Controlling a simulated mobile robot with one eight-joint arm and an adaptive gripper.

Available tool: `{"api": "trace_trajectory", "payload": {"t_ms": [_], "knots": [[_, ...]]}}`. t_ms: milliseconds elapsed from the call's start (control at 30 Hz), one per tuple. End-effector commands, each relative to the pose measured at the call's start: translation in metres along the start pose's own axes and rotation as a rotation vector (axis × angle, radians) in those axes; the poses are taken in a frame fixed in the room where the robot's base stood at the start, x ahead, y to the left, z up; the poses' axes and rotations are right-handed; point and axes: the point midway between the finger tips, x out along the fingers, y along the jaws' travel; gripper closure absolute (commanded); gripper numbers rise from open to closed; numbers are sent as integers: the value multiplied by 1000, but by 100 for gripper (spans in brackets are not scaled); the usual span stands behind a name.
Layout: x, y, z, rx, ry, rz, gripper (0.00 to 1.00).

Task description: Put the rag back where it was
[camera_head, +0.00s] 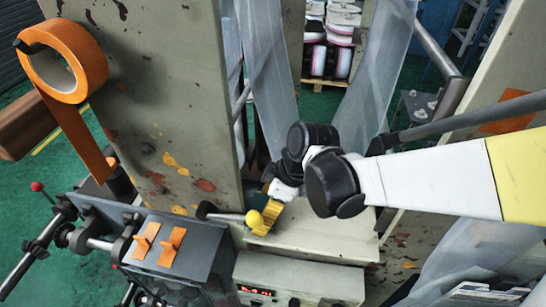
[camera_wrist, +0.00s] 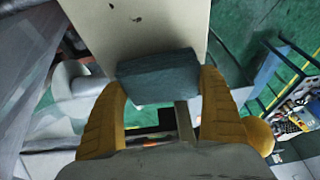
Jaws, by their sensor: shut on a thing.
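The rag (camera_wrist: 158,77) is a folded, dark blue-green cloth in the wrist view. It sits between the two yellow fingers of my gripper (camera_wrist: 162,88), which is shut on it. In the head view, my gripper (camera_head: 267,217) points down in front of the tall beige column, above the beige ledge (camera_head: 315,236). A clear resting spot for the rag cannot be told from these views.
A yellow ball knob (camera_head: 254,219) on a rod stands close beside my gripper. A grey control box (camera_head: 178,262) with orange switches is at lower left. An orange tape roll (camera_head: 85,66) hangs on the beige column (camera_head: 180,110). Clear film (camera_head: 375,85) runs behind my arm.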

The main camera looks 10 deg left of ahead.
Motion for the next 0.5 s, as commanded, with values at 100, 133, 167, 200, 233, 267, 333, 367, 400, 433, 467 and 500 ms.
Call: {"api": "trace_trajectory", "payload": {"t_ms": [100,133,167,200,233,267,333,367,400,433,467,500], "knots": [[7,0,5,3,-1,1,42],[6,0,5,3,-1,1,42],[6,0,5,3,-1,1,42],[6,0,5,3,-1,1,42],[6,0,5,3,-1,1,42],[6,0,5,3,-1,1,42],[7,0,5,3,-1,1,2],[6,0,5,3,-1,1,0],[6,0,5,3,-1,1,0],[6,0,5,3,-1,1,0],[6,0,5,3,-1,1,0],[6,0,5,3,-1,1,0]]}}
